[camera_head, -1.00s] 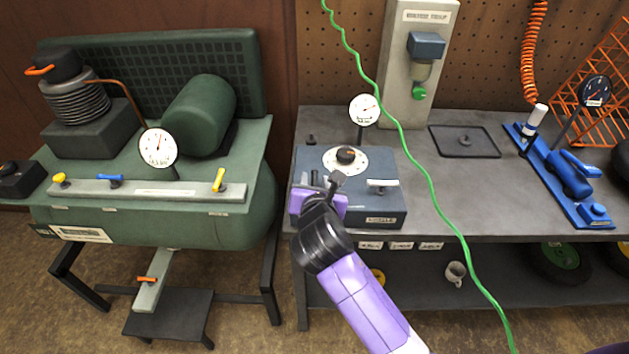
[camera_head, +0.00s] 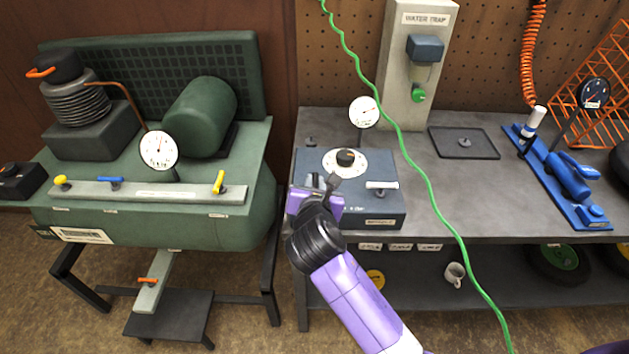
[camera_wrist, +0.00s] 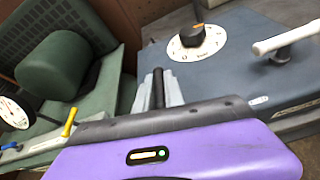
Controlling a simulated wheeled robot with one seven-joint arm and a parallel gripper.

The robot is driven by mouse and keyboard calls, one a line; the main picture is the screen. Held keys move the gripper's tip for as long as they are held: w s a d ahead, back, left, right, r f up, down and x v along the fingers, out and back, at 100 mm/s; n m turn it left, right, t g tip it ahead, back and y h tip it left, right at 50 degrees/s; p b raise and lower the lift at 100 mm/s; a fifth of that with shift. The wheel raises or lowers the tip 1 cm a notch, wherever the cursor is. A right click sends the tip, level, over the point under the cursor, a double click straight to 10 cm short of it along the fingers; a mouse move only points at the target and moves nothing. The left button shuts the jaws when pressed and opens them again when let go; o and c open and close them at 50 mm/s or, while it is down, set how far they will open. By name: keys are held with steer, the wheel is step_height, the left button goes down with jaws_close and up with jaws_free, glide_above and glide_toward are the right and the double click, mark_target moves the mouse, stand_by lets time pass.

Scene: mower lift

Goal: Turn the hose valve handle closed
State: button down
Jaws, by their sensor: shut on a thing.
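A blue-grey control box (camera_head: 378,207) stands at the left front of the workbench. My gripper (camera_head: 315,184) is at the box's left front part, with its purple body over the front edge. In the wrist view, its grey fingers (camera_wrist: 158,93) are shut on an upright dark handle (camera_wrist: 158,86). The handle's lower end is hidden behind my gripper, and I cannot read any label on it. To its right, a white lever (camera_head: 382,185) lies roughly crosswise on the box, untouched; it also shows in the wrist view (camera_wrist: 288,39).
A black knob (camera_head: 345,157) on a white dial and a round gauge (camera_head: 364,112) stand behind my gripper. A green hose (camera_head: 432,190) hangs across the bench to the right. A green tank (camera_head: 180,236) with coloured valve levers stands left. Bare bench top lies right of the box.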

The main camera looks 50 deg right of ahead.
steer(key=m+g+p, duration=0.1)
steer(key=m+g+h+p, duration=0.1)
steer(key=p, duration=0.1)
steer(key=m+g+h+p, duration=0.1)
steer(key=shift+r+m+g, duration=0.25)
steer(key=shift+m+g, duration=0.05)
steer(key=shift+g, duration=0.1)
steer(key=m+g+h+p, duration=0.1)
steer(key=m+g+p, duration=0.1)
steer(key=m+g, duration=0.2)
steer(key=shift+f+m+g+p, duration=0.1)
steer(key=shift+m+g+p, duration=0.2)
steer(key=shift+g, duration=0.3)
steer(key=m+g, duration=0.2)
steer(key=m+g+y+b, duration=0.1)
steer(key=m+g, duration=0.1)
steer(key=g, duration=0.1)
steer(key=shift+f+m, duration=0.2)
steer(key=shift+m, duration=0.1)
steer(key=m+g+y, duration=0.1)
steer(key=m+g, duration=0.1)
steer(key=g, duration=0.1)
steer(key=shift+a+m+y, duration=0.1)
steer(key=shift+m+y, duration=0.2)
steer(key=shift+m, duration=0.1)
steer(key=shift+g, duration=0.3)
steer(key=shift+s+m+g+y, duration=0.15)
steer(key=shift+m+g+y, duration=0.6)
steer(key=shift+m, duration=0.25)
